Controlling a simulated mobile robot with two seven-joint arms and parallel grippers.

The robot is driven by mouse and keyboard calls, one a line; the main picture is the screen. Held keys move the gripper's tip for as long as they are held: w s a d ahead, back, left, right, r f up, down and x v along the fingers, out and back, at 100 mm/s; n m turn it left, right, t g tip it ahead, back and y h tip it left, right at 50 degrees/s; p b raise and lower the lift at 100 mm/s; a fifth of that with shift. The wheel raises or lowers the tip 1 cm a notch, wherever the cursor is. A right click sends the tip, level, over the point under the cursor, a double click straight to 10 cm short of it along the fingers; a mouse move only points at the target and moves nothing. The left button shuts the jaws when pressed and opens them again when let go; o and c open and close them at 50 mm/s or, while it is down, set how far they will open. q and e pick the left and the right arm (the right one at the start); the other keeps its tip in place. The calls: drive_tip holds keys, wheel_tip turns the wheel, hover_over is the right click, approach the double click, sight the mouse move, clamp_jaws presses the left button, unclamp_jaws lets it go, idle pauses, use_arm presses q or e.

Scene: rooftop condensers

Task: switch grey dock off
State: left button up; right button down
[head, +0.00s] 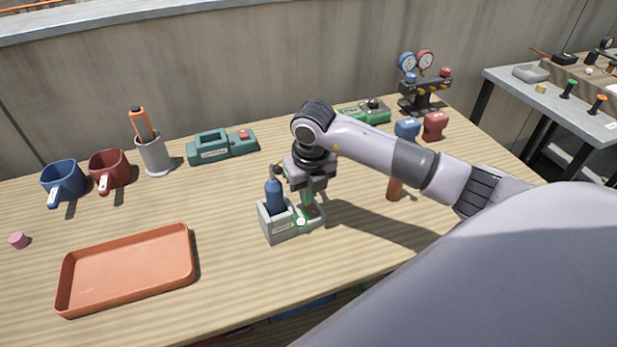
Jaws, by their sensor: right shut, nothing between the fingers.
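The grey dock (279,232) stands on the wooden table near the middle of the head view, with a blue tool (274,197) upright in it. My right gripper (308,207) points down over this green part, shut and empty. Its fingertips are at or just above the red patch; I cannot tell whether they touch. The gripper hides part of the dock's back right. My left gripper is not in view.
An orange tray (130,272) lies at front left. Blue (64,181) and red (110,169) mugs, a grey cup (154,156) and a green device (222,147) stand behind. A gauge stand (424,92) is back right. The table between tray and dock is clear.

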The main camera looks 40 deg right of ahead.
drive_tip(key=shift+f, duration=0.4)
